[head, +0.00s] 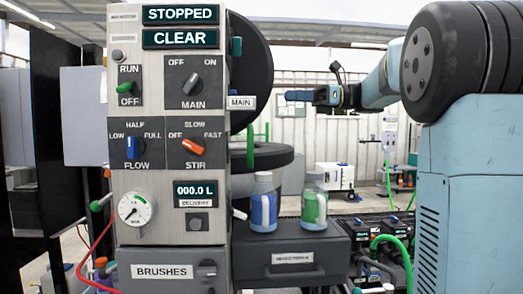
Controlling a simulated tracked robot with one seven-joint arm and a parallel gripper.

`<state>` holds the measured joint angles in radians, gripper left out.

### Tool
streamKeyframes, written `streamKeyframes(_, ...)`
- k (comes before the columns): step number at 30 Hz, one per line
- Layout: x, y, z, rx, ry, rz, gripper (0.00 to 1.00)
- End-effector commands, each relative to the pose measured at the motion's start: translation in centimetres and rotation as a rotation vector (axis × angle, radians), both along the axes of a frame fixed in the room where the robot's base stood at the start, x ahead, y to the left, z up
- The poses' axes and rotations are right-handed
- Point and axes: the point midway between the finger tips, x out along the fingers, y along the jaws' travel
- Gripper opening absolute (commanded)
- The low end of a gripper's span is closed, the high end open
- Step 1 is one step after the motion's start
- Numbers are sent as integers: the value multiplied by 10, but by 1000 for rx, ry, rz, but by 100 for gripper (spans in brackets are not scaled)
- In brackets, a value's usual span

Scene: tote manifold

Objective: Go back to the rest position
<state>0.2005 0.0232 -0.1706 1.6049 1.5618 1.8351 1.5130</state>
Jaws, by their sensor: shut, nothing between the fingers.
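My gripper (299,96) is shut and empty. It is held out level in the air and points left, away from my light-blue arm at the right of the head view. Its fingertips are to the right of the grey control panel (160,65), with a visible gap between them in the picture. The jars on the ledge are well below it. The fingers look small, and their fine detail is hard to make out.
The panel has displays reading STOPPED and CLEAR (180,38), several knobs and a gauge (137,209). A blue-filled jar (263,208) and a green-filled jar (314,204) stand on a dark drawer unit (330,262). Hoses and a white box (335,177) are farther back.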

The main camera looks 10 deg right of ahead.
Motion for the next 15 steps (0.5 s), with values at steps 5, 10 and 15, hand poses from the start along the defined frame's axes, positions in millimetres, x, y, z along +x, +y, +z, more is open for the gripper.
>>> streamKeyframes(5,-10,9,-11,-54,-31,-14,0)
streamKeyframes(10,-43,33,-53,-260,-159,-41,0)
streamKeyframes(15,-88,48,-115,-544,-354,-12,0)
